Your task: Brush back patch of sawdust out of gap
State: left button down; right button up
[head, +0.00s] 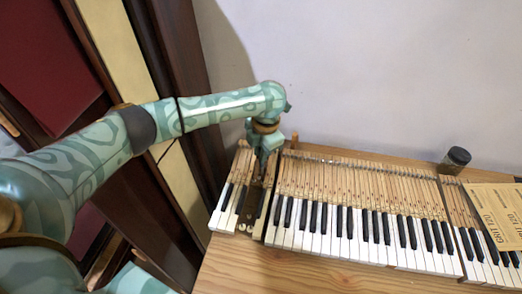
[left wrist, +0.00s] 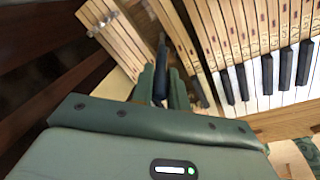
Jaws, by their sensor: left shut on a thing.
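My left gripper (head: 262,160) reaches down from above into the back of the keyboard, near its left end. In the left wrist view its green fingers (left wrist: 162,92) are shut on a dark slim brush (left wrist: 161,55), whose far end points down between the wooden key levers. The gap (head: 250,206) is a dark brownish slot between the few keys at the far left and the main row of keys (head: 340,235). The back of the gap is partly hidden by the gripper. I cannot make out the sawdust patch. My right gripper is not in view.
A dark-lidded jar (head: 454,160) stands behind the keys at the right. Tan grit sheets (head: 496,212) lie over the keys at the far right. Dark wooden panels (head: 165,200) stand close on the left. The bench front (head: 300,272) is bare, and a pale wall rises behind.

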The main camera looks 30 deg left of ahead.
pick_arm(q)
jog(key=shift+f, duration=0.4)
jog(key=shift+w, duration=0.1)
dwell(0.3)
